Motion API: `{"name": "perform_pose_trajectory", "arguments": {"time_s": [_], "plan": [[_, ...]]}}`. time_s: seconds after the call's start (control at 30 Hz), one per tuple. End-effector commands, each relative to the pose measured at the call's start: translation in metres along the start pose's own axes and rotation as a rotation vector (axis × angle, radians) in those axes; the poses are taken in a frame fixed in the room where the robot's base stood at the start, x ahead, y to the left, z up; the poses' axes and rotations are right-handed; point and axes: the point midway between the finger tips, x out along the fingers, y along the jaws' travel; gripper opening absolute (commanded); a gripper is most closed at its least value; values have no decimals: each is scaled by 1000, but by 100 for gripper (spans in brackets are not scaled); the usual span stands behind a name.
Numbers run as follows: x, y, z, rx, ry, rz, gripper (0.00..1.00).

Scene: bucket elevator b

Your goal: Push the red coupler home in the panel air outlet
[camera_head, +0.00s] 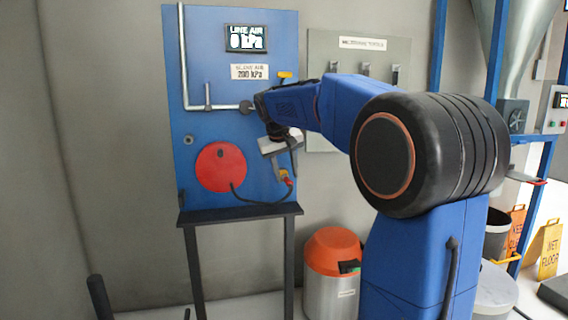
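The blue panel (240,100) stands at the left with a display (246,38) reading LINE AIR 0 kPa. My gripper (288,170) points down at the panel's lower right edge. The small red coupler (290,182) is at its fingertips, on the end of a black hose (255,202). The hose runs to a round red disc (220,167) on the panel. A small yellow part shows right beside the coupler. The air outlet is not clearly visible, and I cannot tell whether the coupler is seated. The fingers are too small and partly hidden to show their grip.
A grey pipe (185,60) runs down the panel and right towards my wrist. A yellow handle (285,75) is above my wrist. A grey tool board (355,85) hangs behind my arm. An orange-topped canister (333,262) stands on the floor beside the panel's dark stand (240,213).

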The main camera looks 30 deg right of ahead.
Motion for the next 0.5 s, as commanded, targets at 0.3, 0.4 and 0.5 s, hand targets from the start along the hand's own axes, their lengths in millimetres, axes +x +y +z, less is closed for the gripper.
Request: {"name": "perform_pose_trajectory", "arguments": {"time_s": [0.3, 0.4, 0.5], "plan": [[21, 0, 0, 0, 0, 0, 37], [22, 0, 0, 0, 1, 0, 37], [22, 0, 0, 0, 1, 0, 37]]}}
